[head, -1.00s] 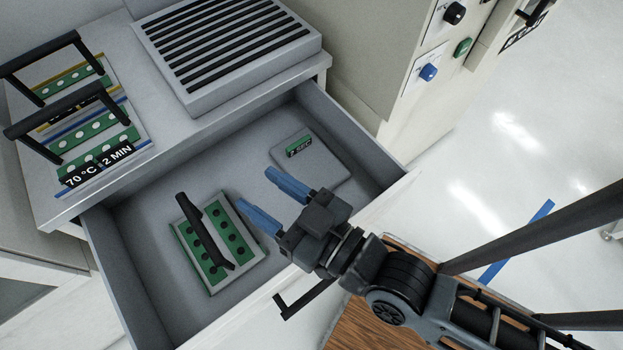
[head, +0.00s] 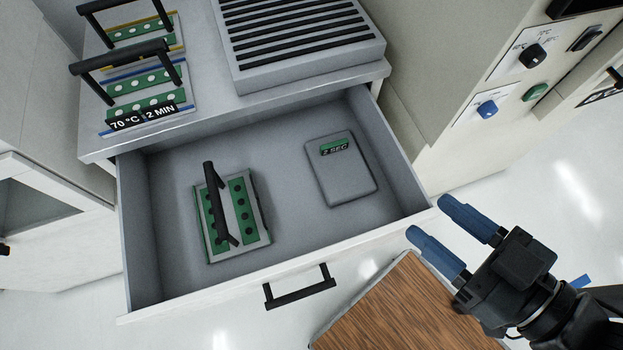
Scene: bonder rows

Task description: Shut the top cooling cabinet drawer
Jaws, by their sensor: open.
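The top cooling cabinet drawer (head: 290,258) is pulled well out from under the cabinet top (head: 285,92). Its black bar handle (head: 300,289) is on the front face. Inside lie a green board carrier with a black handle (head: 236,216) on the left and a grey plate with a "2 SEC" label (head: 341,180) on the right. My gripper (head: 440,228) has two blue fingers, apart and empty. It is to the right of the drawer's front right corner, pointing toward the upper left, and does not appear to touch the drawer.
Two board carriers with black handles (head: 145,105) and a slotted grey unit (head: 300,45) stand on the cabinet top. A control panel with knobs (head: 520,75) is at the right. White floor shows at the right.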

